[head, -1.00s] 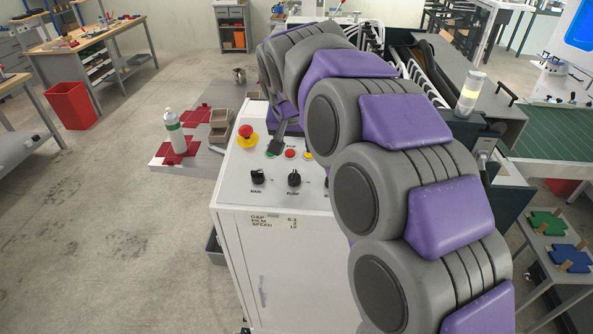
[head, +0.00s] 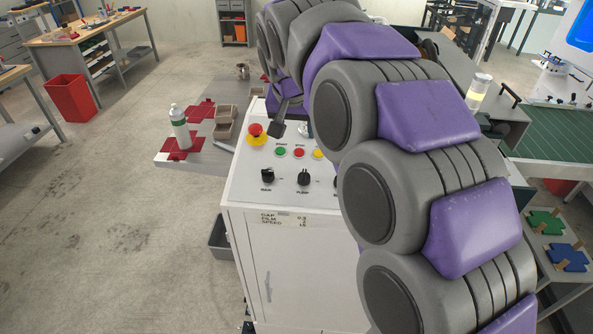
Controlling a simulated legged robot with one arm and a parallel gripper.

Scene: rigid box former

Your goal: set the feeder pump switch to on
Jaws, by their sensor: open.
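The white control cabinet (head: 300,270) stands in front of me with a sloping panel (head: 243,183) on top. Two black rotary knobs show: the left one (head: 267,176), with a label too small to read surely, and the pump switch (head: 303,178), whose label seems to read PUMP. A third control further right is hidden by my arm. Above the knobs are a green button (head: 280,152), a red button (head: 299,153) and a yellow one (head: 318,154). My gripper (head: 277,130) hangs over the panel's back left, above the green button and apart from the knobs. It is partly visible.
A red emergency stop (head: 255,130) on a yellow base sits at the panel's left. Behind are a grey platform (head: 178,157), a bottle (head: 179,127) and brown bins (head: 224,122). A conveyor machine stands right.

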